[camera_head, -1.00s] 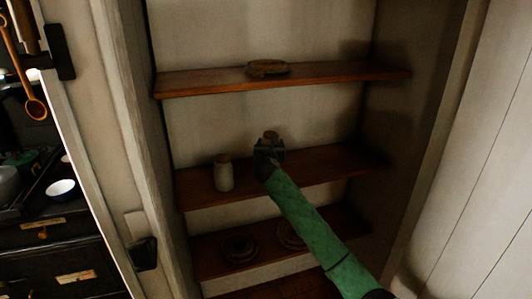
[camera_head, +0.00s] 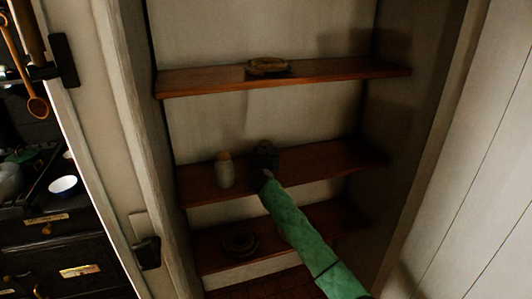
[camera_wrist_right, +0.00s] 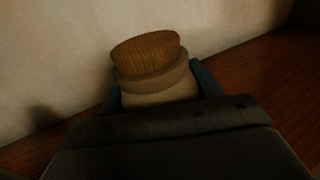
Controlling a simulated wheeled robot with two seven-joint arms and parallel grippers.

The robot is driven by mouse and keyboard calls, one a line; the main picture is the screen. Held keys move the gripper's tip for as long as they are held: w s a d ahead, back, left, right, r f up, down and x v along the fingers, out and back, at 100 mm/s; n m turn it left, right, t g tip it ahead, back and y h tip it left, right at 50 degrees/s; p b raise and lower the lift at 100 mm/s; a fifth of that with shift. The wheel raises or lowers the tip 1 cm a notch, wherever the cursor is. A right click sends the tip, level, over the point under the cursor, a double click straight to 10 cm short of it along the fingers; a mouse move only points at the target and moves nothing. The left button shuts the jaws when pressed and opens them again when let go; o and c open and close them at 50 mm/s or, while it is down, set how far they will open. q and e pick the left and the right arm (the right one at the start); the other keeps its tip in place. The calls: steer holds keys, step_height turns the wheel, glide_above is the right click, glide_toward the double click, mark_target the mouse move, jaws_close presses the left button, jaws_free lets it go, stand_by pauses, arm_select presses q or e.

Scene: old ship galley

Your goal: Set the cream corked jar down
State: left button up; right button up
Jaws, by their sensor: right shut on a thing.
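My right gripper (camera_head: 264,158) is shut on a cream corked jar, over the middle shelf of the cupboard. In the right wrist view the jar (camera_wrist_right: 158,92) shows its pale neck between the fingers and its brown cork (camera_wrist_right: 146,47) above them. The jar looks roughly upright. Its lower part is hidden behind the gripper, so I cannot tell whether its base touches the shelf. A second pale jar with a cork (camera_head: 225,172) stands on the same middle shelf (camera_head: 335,165), to the left of my gripper and apart from it. My left gripper is not in view.
The upper shelf (camera_head: 340,70) holds a round brown item (camera_head: 267,66). The lower shelf (camera_head: 335,215) holds dark round coiled things (camera_head: 240,243). The middle shelf is clear to the right of my gripper. The cupboard's left frame (camera_head: 125,110) is close by.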

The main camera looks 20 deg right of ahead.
steer(key=o, duration=1.4)
steer(key=shift+s, duration=0.1)
steer(key=shift+s+a+f, duration=0.1)
steer(key=shift+s+a, duration=0.05)
steer(key=shift+s, duration=0.15)
steer(key=b+v, duration=0.3)
steer(key=v, duration=0.6)
steer(key=shift+s+a, duration=0.15)
steer(key=shift+s, duration=0.25)
arm_select(q)
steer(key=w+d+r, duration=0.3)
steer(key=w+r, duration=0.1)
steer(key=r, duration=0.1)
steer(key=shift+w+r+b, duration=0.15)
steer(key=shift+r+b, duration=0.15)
steer(key=shift+b, duration=0.05)
arm_select(e)
steer(key=shift+s+a, duration=0.2)
steer(key=shift+s, duration=0.5)
